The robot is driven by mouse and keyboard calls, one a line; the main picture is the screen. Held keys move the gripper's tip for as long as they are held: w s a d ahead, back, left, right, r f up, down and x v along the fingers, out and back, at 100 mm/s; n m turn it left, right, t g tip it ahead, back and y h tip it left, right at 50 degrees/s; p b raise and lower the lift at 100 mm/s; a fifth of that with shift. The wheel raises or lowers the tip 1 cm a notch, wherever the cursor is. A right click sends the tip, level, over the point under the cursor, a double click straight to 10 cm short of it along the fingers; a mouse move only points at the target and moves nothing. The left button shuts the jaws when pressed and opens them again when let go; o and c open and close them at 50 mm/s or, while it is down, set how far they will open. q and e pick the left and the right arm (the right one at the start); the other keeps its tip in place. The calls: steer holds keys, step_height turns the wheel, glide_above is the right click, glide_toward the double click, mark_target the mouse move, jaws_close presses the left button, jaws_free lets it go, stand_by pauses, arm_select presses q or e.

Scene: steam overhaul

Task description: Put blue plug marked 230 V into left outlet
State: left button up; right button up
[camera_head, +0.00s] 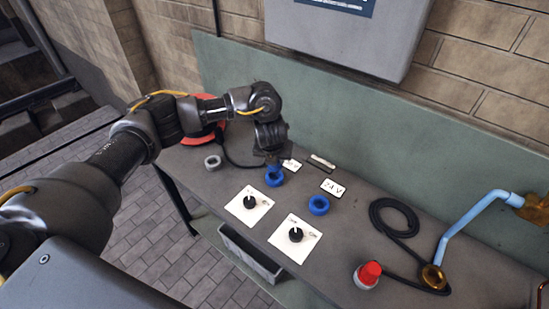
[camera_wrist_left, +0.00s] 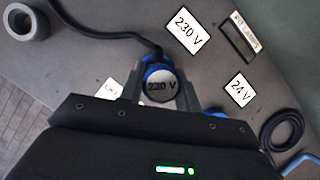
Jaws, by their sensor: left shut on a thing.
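My left gripper (camera_head: 272,158) points down over the left blue outlet ring (camera_head: 274,179). In the left wrist view, my left gripper (camera_wrist_left: 162,92) is shut on the blue plug (camera_wrist_left: 160,86), whose round pale face reads 230 V. A black cable runs from the plug. In the head view the gripper mostly hides the plug, and I cannot tell whether it is in the outlet or just above it. The right blue outlet (camera_head: 319,205) is empty. The 230 V label (camera_wrist_left: 187,32) and the 24 V label (camera_wrist_left: 240,89) lie beyond the outlets. My right gripper is not in view.
A grey ring (camera_head: 212,162) stands left of the outlets. Two white dial plates (camera_head: 250,205) (camera_head: 290,248) lie nearer the bench front. A red button (camera_head: 368,274), a coiled black cable (camera_head: 395,215) and a light-blue pipe (camera_head: 465,222) are at right. A red reel (camera_head: 203,132) is behind my arm.

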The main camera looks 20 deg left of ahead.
mark_target(275, 167)
arm_select(q)
steer(key=shift+f+b, duration=1.85)
steer(key=shift+f, duration=0.6)
steer(key=o, duration=1.1)
steer(key=shift+r, duration=0.1)
steer(key=shift+o, duration=0.2)
steer(key=shift+s+r, duration=0.1)
steer(key=shift+r, duration=0.35)
steer(key=p+v, duration=0.2)
steer(key=v, duration=0.7)
steer(key=shift+s+r, duration=0.3)
steer(key=shift+s, duration=0.05)
steer(key=shift+d, duration=0.1)
